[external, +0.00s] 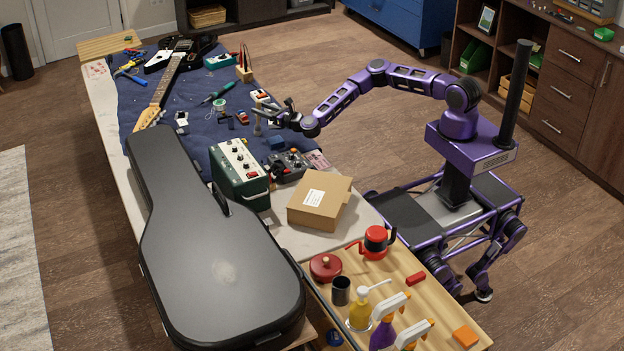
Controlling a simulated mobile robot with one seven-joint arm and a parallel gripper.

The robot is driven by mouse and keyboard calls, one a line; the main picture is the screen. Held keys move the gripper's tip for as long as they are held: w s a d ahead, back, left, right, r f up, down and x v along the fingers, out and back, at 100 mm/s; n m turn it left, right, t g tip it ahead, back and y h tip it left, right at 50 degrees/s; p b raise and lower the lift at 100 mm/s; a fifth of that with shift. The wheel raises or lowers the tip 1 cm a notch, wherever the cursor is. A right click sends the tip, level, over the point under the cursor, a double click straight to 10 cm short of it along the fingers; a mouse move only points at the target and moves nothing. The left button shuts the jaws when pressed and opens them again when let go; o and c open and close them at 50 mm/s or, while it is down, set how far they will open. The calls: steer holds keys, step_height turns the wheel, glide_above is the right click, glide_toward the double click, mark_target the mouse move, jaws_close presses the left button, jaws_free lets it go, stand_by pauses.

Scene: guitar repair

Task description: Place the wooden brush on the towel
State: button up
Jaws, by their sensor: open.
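The dark blue cloth (195,125), which looks like the towel, lies spread over the far part of the long table. My gripper (264,107) is open above the right part of this cloth, reaching in from the right. Small items lie close under and around it, and I cannot tell whether it touches any of them. I cannot pick out the wooden brush for certain; the items near my gripper are too small to name. A small tan block (244,74) with red and dark upright pieces stands at the cloth's far right edge.
An electric guitar (172,78), a screwdriver (219,92) and other small tools lie on the cloth. A green amplifier (239,175), a cardboard box (320,202) and a large black guitar case (210,250) stand nearer. Spray bottles (388,322) and a red kettle (376,242) fill the near end.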

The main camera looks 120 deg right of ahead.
steer(key=v, duration=0.9)
steer(key=shift+w, duration=0.1)
